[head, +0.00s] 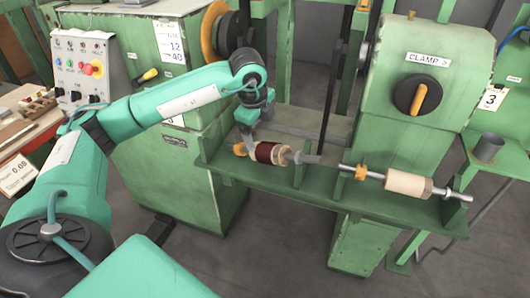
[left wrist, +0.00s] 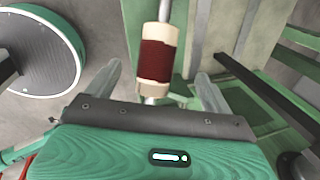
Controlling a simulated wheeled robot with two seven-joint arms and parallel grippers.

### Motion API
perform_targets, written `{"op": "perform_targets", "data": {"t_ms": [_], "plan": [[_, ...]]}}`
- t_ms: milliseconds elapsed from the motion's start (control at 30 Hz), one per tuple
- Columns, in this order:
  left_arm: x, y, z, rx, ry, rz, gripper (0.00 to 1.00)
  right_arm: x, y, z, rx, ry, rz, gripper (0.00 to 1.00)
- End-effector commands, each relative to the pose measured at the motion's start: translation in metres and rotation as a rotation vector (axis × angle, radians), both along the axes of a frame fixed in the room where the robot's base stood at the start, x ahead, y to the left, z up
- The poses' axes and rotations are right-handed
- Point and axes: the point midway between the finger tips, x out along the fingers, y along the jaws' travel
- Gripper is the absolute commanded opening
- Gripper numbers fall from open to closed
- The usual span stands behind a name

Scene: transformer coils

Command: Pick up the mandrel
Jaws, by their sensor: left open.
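A mandrel carrying a dark red wound coil (head: 270,153) with cream ends lies across the green rack in the head view. The coil also shows in the left wrist view (left wrist: 157,55), with the metal shaft (left wrist: 166,9) running out beyond it. A second mandrel with a bare cream former (head: 405,183) lies at the right of the same rack. My left gripper (head: 247,143) is over the left end of the red-coil mandrel. In the left wrist view its two fingers (left wrist: 163,88) are spread, one on each side of the mandrel. I cannot tell whether they touch it. My right gripper is not in view.
The green rack (head: 330,190) has upright plates around the mandrels. A green machine with a clamp knob (head: 417,95) stands behind on the right. A control panel (head: 82,62) stands at the left. A grey cup (head: 487,148) is at the far right.

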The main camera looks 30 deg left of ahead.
Motion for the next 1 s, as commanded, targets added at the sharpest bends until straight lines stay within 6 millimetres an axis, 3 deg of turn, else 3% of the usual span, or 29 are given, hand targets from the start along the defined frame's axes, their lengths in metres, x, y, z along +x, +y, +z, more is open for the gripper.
{"op": "perform_targets", "data": {"t_ms": [133,467,700,1000], "plan": [[0.007,0.000,-0.029,-0.001,0.003,0.000,0.85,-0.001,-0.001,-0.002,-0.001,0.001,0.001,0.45],[0.013,0.000,-0.057,-0.002,0.002,-0.001,0.85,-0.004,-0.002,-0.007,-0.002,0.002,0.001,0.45],[0.019,-0.001,-0.091,-0.003,0.001,-0.003,0.85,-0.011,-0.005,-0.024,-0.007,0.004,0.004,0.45],[0.021,0.000,-0.099,-0.002,-0.001,-0.003,0.85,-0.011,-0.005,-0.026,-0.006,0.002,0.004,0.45]]}}
